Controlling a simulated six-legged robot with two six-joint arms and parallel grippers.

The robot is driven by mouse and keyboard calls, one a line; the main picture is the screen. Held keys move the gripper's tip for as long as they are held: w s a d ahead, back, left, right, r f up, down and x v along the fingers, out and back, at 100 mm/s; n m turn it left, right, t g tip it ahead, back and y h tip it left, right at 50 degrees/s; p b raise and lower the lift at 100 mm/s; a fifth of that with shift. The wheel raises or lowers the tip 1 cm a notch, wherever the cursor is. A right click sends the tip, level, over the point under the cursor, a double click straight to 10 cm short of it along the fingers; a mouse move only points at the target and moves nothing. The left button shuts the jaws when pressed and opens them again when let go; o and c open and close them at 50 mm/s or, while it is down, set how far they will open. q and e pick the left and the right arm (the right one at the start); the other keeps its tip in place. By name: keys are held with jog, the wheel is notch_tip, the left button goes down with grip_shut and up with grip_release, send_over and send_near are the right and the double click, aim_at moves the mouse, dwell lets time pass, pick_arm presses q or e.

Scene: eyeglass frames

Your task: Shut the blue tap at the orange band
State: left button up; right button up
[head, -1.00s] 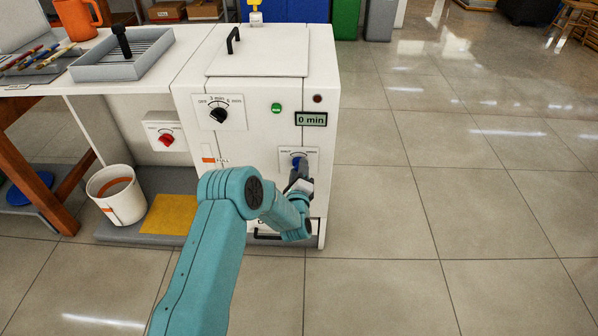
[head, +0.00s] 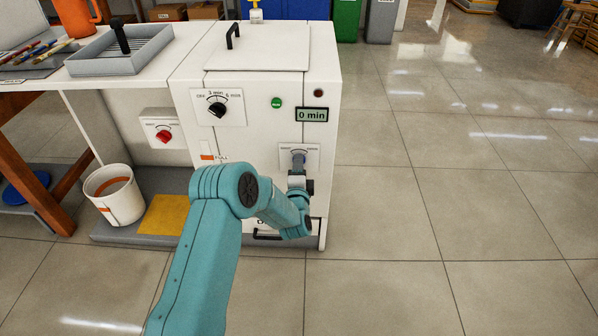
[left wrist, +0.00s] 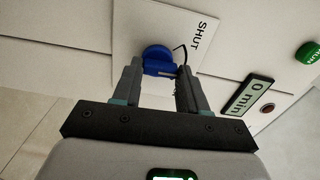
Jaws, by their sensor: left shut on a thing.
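The blue tap (left wrist: 157,54) sits on a white plate (head: 313,153) low on the front of the white machine. My left gripper (left wrist: 159,70) is at the tap, its two fingers on either side of the blue handle and shut on it. In the head view the left gripper (head: 298,160) covers most of the tap. In the left wrist view the word SHUT is on the plate beside the tap. An orange band (head: 207,157) shows by the FILL mark on the machine's front. My right gripper is not in view.
A red tap (head: 164,135) is on a panel to the left. A white bucket (head: 128,205) with orange marks stands below, near a yellow mat (head: 166,214). A black dial (head: 217,109) and a "0 min" display (head: 312,115) are above. The floor on the right is clear.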

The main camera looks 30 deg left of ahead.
pick_arm(q)
jog(key=shift+n+b, duration=0.45)
jog(key=shift+n, duration=0.65)
jog(key=o, duration=1.1)
jog(key=shift+c, duration=0.2)
jog(key=p+v, duration=0.3)
jog(key=v, duration=1.3)
jog(key=shift+s, duration=0.25)
